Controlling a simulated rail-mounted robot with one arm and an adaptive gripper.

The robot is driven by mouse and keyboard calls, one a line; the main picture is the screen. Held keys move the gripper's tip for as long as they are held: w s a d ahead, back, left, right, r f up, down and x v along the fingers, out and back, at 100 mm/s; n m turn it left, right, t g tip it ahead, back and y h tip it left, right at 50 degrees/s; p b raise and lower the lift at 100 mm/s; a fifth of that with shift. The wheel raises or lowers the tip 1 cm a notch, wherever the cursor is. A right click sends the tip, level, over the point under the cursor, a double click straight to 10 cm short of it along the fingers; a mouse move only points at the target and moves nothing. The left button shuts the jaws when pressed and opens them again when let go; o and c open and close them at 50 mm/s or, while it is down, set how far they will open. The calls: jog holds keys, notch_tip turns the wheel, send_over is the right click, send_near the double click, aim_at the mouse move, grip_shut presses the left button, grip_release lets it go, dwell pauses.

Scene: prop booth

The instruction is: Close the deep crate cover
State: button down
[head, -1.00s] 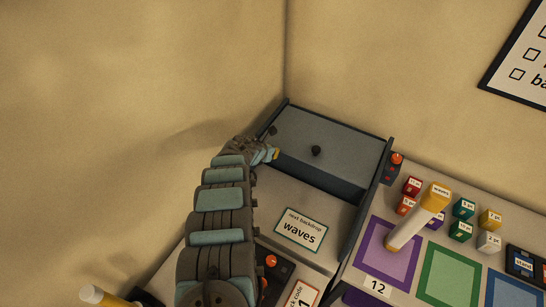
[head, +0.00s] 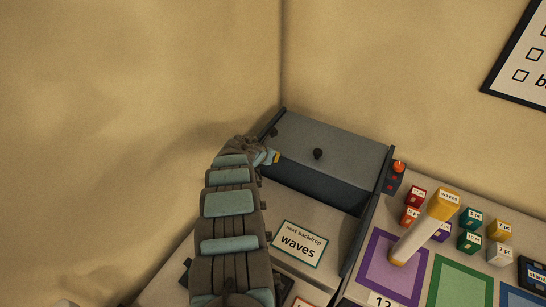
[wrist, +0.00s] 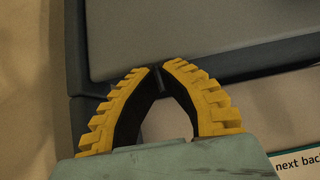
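The deep crate (head: 315,189) is a grey box with a dark front face, between two dark side rails in the corner. Its flat grey cover (head: 345,160) has a small black knob (head: 318,153) on top. My gripper (head: 273,157) is at the cover's front left corner, left of the knob. In the wrist view, my gripper's yellow-ribbed fingers (wrist: 160,68) arch together with their tips almost meeting, over the dark edge in front of a grey panel (wrist: 210,30). A thin dark piece shows between the tips; I cannot tell what it is.
A "waves" card (head: 299,244) lies on the grey surface before the crate. Walls close off the back and left.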

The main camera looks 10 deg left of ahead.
jog(key=shift+s+r+p, duration=0.1)
jog(key=shift+r+p, duration=0.05)
jog(key=shift+p, duration=0.25)
jog(key=s+f+p+v, duration=0.1)
jog(key=f+p+v, duration=0.1)
jog(key=p+v, duration=1)
jog(key=shift+s+a+r+p, duration=0.2)
jog(key=shift+s+a+p, duration=0.35)
jog(key=shift+p, duration=1.15)
